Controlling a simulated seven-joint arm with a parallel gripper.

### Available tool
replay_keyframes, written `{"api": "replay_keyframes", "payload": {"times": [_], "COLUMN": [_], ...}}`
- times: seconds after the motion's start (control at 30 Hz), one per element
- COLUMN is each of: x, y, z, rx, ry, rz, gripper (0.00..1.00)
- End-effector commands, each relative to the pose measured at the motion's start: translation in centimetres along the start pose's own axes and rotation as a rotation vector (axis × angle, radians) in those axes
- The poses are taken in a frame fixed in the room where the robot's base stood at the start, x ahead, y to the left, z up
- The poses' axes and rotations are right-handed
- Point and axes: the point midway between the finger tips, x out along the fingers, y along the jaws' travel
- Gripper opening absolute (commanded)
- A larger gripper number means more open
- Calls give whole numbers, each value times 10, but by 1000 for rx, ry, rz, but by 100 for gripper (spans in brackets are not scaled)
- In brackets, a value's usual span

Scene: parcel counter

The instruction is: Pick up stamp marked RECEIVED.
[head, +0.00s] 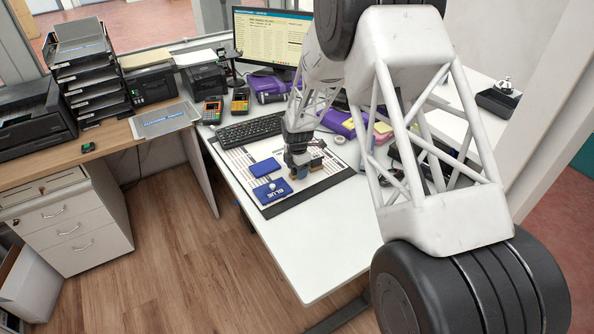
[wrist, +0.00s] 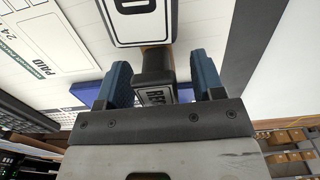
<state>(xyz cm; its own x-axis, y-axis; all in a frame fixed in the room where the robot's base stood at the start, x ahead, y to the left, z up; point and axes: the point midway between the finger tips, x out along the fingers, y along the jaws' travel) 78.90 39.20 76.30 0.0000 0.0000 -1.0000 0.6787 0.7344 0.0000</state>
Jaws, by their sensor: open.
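In the wrist view, a dark stamp (wrist: 155,97) with a white label lies between my gripper's two blue fingers. Its label starts with "RE"; my gripper's base hides the rest. My gripper (wrist: 163,68) is open, with a finger on each side of the stamp and a visible gap to at least the right finger. In the head view, my gripper (head: 299,168) is low over the desk mat, and I cannot make out the stamp's label there.
Another dark block (wrist: 143,22) with a white label showing "D" is just beyond the fingers. Blue pads (head: 265,167) lie left of my gripper on the dark-edged mat (head: 315,188). A keyboard (head: 250,130) is behind. The desk's front part (head: 305,245) is clear.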

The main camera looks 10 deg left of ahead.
Motion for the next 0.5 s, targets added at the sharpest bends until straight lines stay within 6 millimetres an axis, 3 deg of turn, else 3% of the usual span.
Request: {"api": "replay_keyframes", "payload": {"times": [0.1, 0.43, 0.5], "x": [0, 0, 0], "y": [0, 0, 0], "z": [0, 0, 0], "rx": [0, 0, 0], "ry": [0, 0, 0], "rz": [0, 0, 0], "gripper": [60, 10, 8]}}
